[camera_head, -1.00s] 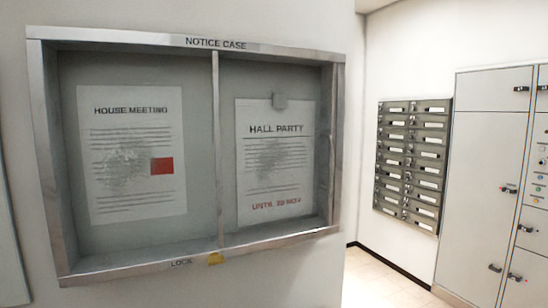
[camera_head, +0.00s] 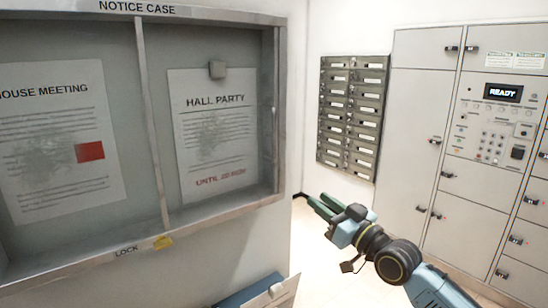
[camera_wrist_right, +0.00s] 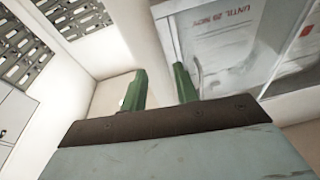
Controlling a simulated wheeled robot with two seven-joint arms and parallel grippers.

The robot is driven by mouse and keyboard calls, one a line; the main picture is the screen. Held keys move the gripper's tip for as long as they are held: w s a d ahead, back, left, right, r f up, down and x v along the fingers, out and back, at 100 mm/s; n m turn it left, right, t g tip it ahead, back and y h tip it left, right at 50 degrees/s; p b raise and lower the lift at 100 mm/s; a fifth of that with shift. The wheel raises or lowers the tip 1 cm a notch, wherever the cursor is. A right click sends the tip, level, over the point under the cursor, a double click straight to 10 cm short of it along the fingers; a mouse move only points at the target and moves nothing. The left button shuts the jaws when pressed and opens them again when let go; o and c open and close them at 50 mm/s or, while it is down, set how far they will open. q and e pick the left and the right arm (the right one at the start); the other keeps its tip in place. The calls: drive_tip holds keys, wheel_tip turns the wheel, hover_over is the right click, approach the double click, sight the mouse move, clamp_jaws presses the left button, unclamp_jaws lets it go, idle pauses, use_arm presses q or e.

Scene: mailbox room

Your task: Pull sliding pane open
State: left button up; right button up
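The notice case (camera_head: 282,110) hangs on the left wall, with a grey metal frame. A vertical divider (camera_head: 150,120) separates its two glazed halves. The right pane (camera_head: 222,170) covers the HALL PARTY sheet; whether it has slid at all I cannot tell. My right gripper (camera_head: 316,198), with green fingers, is right of the case's lower right corner, apart from it in the head view. In the right wrist view, the gripper (camera_wrist_right: 160,70) has its fingers apart with nothing visible between them, and the case corner (camera_wrist_right: 165,12) is beyond. My left gripper is not in view.
Mailboxes (camera_head: 352,115) hang on the back wall. Grey lockers (camera_head: 425,100) with a READY panel (camera_head: 503,92) stand at the right. A blue-and-grey object (camera_head: 262,290) shows below the case. Floor between is clear.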

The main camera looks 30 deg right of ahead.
sight(275, 135)
drive_tip(key=s+a+r+n+t+y, duration=0.1)
drive_tip(key=s+a+r+n+y, duration=0.2)
drive_tip(key=r, duration=0.7)
drive_tip(key=shift+m+y, duration=0.3)
drive_tip(key=shift+s+a+r+p+x, duration=0.15)
drive_tip(key=shift+p+x, duration=0.7)
drive_tip(key=shift+x, duration=1.45)
drive_tip(key=shift+s+a+p+x, duration=0.1)
drive_tip(key=shift+a+p+x, duration=0.45)
drive_tip(key=shift+x, duration=1.75)
drive_tip(key=shift+s+d+r+p+x, duration=0.1)
drive_tip(key=shift+p+x, duration=1)
drive_tip(key=shift+x, duration=1.2)
clamp_jaws()
